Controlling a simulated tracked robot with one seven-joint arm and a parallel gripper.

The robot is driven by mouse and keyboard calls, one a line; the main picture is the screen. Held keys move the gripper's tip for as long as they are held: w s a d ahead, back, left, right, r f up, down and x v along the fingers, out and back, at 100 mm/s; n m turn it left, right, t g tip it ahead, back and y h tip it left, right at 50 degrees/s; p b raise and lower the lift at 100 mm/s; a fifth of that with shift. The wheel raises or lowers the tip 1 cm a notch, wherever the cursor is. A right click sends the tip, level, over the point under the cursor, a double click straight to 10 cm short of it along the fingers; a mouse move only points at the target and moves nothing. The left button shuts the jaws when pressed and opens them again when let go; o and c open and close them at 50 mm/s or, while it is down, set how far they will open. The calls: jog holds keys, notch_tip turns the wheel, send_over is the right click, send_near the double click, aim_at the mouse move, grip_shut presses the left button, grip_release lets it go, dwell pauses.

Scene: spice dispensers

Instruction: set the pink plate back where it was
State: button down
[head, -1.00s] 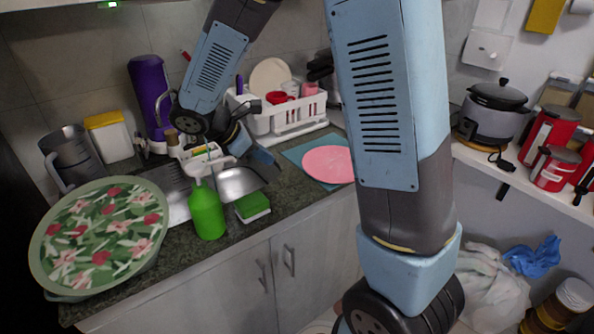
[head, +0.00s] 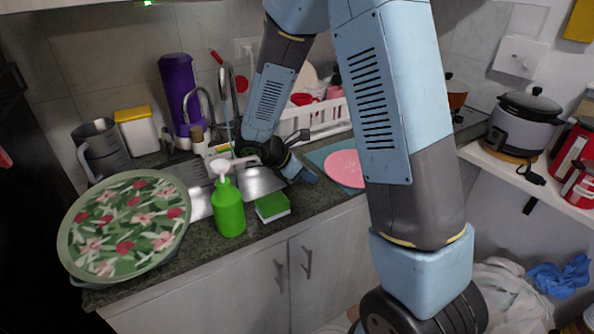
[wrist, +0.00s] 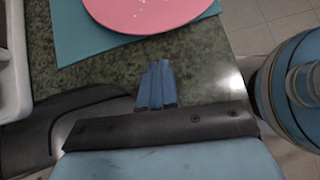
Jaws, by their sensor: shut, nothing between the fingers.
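The pink plate (head: 346,168) lies flat on a teal mat (head: 319,155) on the dark counter, right of the sink. My arm hides part of its right side in the head view. In the wrist view the pink plate (wrist: 160,8) is at the top, cut by the frame edge, with small white specks on it, resting on the teal mat (wrist: 75,38). My gripper (wrist: 156,68) is shut and empty, over the counter just short of the mat. In the head view my gripper (head: 308,176) is left of the plate, near the sink's right edge.
A white dish rack (head: 325,118) stands behind the mat. A green soap bottle (head: 229,208) and a green sponge (head: 272,207) sit at the sink's front edge. A large floral tray (head: 125,230) covers the left counter. A cooker (head: 522,125) stands on the right shelf.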

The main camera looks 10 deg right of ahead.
aim_at(330, 174)
jog(key=shift+w+d+r, duration=0.1)
jog(key=shift+w+d, duration=0.05)
jog(key=shift+d, duration=0.65)
jog(key=shift+w+d, duration=0.15)
jog(key=shift+d, duration=0.6)
jog(key=shift+w+d, duration=0.15)
jog(key=shift+d, duration=0.9)
